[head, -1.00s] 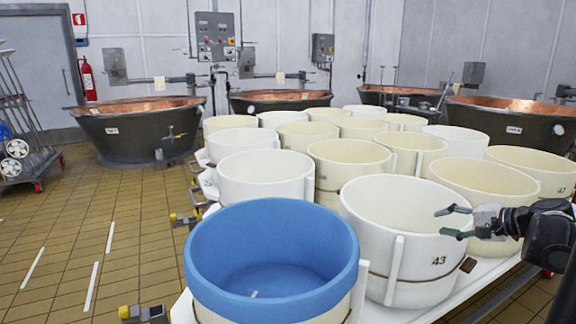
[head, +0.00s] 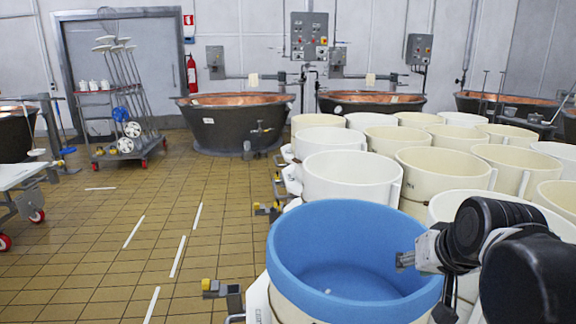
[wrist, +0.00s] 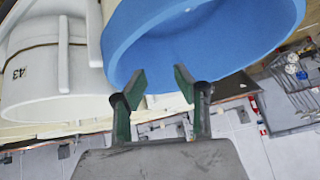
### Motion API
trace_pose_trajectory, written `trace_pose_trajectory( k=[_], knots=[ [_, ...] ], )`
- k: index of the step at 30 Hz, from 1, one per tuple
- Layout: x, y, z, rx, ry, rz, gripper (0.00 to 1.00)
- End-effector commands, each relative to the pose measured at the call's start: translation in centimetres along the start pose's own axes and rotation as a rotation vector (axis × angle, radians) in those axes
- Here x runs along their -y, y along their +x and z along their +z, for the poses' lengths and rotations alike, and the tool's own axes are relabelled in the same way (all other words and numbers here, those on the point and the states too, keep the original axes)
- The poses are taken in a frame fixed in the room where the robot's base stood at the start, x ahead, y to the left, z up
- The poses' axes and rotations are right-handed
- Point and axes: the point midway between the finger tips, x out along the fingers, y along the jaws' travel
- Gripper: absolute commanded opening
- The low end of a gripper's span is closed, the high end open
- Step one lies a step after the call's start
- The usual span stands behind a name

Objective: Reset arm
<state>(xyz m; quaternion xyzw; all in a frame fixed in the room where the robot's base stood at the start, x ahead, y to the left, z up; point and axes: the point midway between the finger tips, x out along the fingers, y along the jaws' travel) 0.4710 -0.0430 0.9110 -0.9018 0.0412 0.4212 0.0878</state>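My gripper (wrist: 160,82) is open in the wrist view, its two dark green fingers apart with nothing between them. In the head view, my gripper (head: 405,260) shows only in part at the right rim of the blue-lined vat (head: 340,222); my dark wrist hides the rest. The blue-lined vat also fills the upper middle of the wrist view (wrist: 215,35), beyond the fingertips. I cannot tell whether the fingers touch it.
Rows of cream and white vats (head: 350,178) stand behind and right of the blue one. The white vat marked 43 (wrist: 30,85) is beside it. Copper vats (head: 235,125) line the wall. A wheeled tool rack (head: 125,130) stands left. The tiled floor (head: 110,240) is mostly clear.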

Motion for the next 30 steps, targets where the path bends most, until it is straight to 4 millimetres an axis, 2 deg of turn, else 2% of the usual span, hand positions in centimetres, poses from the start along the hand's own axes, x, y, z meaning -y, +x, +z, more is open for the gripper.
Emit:
trace_pose_trajectory(
  k=[2, 6, 12, 15, 18, 26, 30],
  knots=[
    [1.3, -0.5, 2.2, -0.010, -0.079, 0.005, 0.29],
    [1.5, 0.3, 7.5, 0.021, -0.129, 0.007, 0.29],
    [1.6, 1.1, 13.3, 0.061, -0.179, 0.006, 0.29],
    [1.5, 1.3, 15.5, 0.078, -0.201, 0.007, 0.29],
    [1.8, -0.6, 13.5, 0.076, -0.196, 0.008, 0.29],
    [2.3, -4.1, 10.6, 0.076, -0.195, 0.007, 0.29],
    [2.7, -6.6, 8.5, 0.076, -0.195, 0.007, 0.29]
  ],
)
